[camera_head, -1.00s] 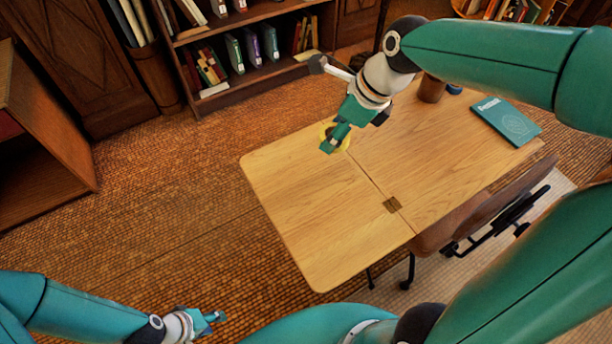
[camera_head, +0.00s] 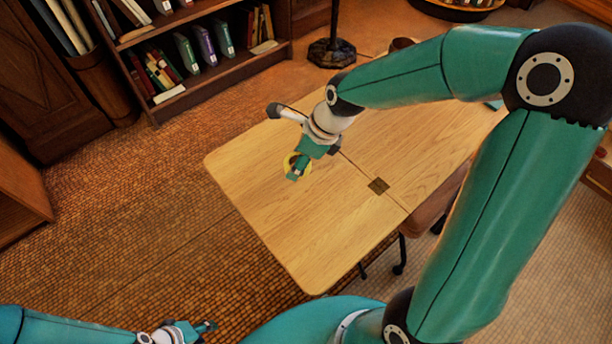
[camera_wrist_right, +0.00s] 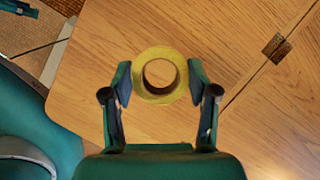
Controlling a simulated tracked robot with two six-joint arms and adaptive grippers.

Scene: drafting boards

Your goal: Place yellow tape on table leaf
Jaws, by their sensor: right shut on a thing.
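The yellow tape (camera_wrist_right: 180,93) is a ring held between the two fingers of my right gripper (camera_wrist_right: 160,82) in the right wrist view. In the head view the tape (camera_head: 288,161) shows partly behind the right gripper (camera_head: 295,172), over the table leaf (camera_head: 300,225). The leaf is the light wooden left part of the table, and it also fills much of the right wrist view (camera_wrist_right: 100,60). I cannot tell whether the tape touches the leaf. My left gripper (camera_head: 207,328) is low at the left, away from the table; its fingers are too small to judge.
A hinge (camera_head: 378,186) marks the seam between the leaf and the main tabletop (camera_head: 415,140). A brown cup (camera_head: 401,44) stands at the table's far side. A chair (camera_head: 432,212) is at the near right edge. The leaf's near part is bare.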

